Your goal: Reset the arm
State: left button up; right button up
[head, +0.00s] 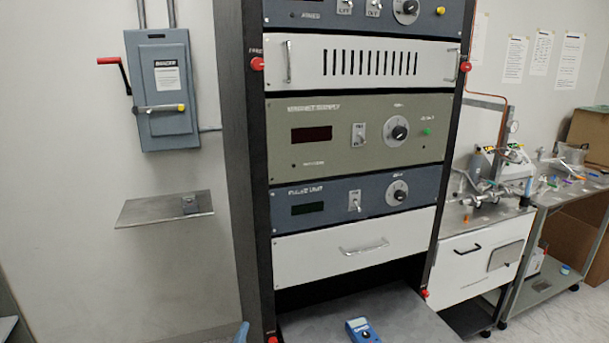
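Neither of my grippers shows in the head view, and no clear part of my arms is visible. A tall dark equipment rack (243,170) fills the middle. It holds several instrument panels, among them the grey-green magnet supply panel (365,165) and the blue-grey pulse unit panel (300,195). A white drawer front (310,262) with a metal handle is closed below them.
A blue handheld meter (362,330) lies on the grey shelf (310,325) at the rack's bottom. A cluttered bench (470,215) stands right.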

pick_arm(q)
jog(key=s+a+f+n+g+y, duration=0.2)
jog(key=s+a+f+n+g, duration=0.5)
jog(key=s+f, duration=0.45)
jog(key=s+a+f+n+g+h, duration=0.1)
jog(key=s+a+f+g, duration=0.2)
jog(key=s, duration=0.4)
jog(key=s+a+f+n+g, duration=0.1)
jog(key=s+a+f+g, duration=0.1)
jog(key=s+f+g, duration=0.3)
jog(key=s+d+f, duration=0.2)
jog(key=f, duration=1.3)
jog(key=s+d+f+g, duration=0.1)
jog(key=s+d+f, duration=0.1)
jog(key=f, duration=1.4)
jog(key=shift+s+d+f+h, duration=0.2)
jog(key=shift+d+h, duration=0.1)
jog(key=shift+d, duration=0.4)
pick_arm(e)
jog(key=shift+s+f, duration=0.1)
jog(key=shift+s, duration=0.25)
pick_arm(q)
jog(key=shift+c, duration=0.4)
